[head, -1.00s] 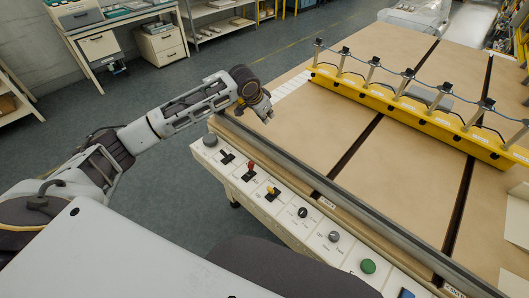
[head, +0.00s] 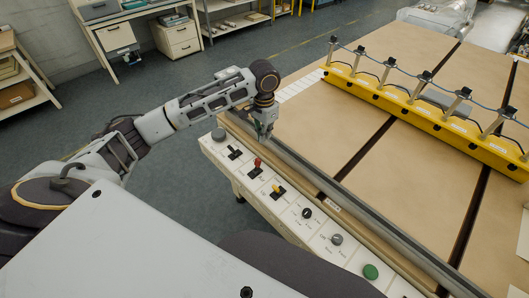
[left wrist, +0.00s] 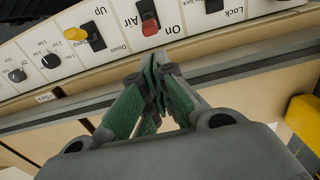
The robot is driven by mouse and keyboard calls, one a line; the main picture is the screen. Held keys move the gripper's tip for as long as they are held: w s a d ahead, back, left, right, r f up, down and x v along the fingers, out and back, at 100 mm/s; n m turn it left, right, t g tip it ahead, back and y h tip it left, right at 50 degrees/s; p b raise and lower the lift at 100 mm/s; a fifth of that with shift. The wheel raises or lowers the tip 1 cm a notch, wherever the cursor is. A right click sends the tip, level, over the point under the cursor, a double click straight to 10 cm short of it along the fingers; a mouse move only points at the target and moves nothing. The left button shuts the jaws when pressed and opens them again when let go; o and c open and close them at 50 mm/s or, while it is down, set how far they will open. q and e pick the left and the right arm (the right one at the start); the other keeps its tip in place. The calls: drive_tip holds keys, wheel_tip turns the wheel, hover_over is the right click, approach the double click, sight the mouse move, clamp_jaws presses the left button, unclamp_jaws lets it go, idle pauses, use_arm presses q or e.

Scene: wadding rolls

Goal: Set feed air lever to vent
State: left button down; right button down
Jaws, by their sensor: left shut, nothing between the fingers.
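The red-handled lever (head: 257,163) is on the white control panel along the table's near edge. It also shows in the left wrist view (left wrist: 149,27), near the printed words "Air" and "On"; its red tip leans toward the table side there. A "Vent" label is not readable. My left gripper (head: 262,138) points down over the table's rail, just beyond the red lever and apart from it. In the left wrist view, its green-padded fingers (left wrist: 152,62) are shut together and empty, with their tips short of the red lever. My right gripper is not in view.
A yellow lever (head: 278,190) and a black lever (head: 235,152) flank the red one on the panel. Several knobs and a green button (head: 370,271) sit farther along. A metal rail (head: 330,187) borders the table. A yellow bar (head: 430,112) crosses the tabletop.

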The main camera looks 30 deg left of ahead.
sight(257, 166)
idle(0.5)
use_arm(q)
drive_tip(key=shift+f, duration=5)
